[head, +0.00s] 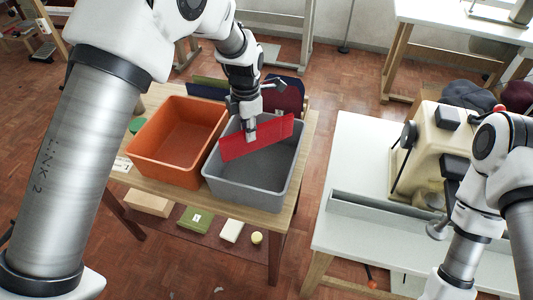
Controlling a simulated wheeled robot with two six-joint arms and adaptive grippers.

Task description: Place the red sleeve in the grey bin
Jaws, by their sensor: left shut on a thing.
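The red sleeve (272,133) is a flat, bright red panel. My left gripper (251,135) is shut on it near the middle of its upper edge. The sleeve hangs tilted over the grey bin (247,190), with its right end higher. Its left end overlaps the bin's left rim in the picture, and I cannot tell how far it is above the floor of the bin. The visible part of the grey bin's floor is bare. My right arm shows at the right, but its fingertips are not visible.
An empty orange bin (152,160) stands left of the grey bin on a wooden table (283,205). Dark blue and green panels (285,92) stand behind them. Boxes lie on the shelf below. A white table (345,155) with a cream sewing machine (428,140) is at right.

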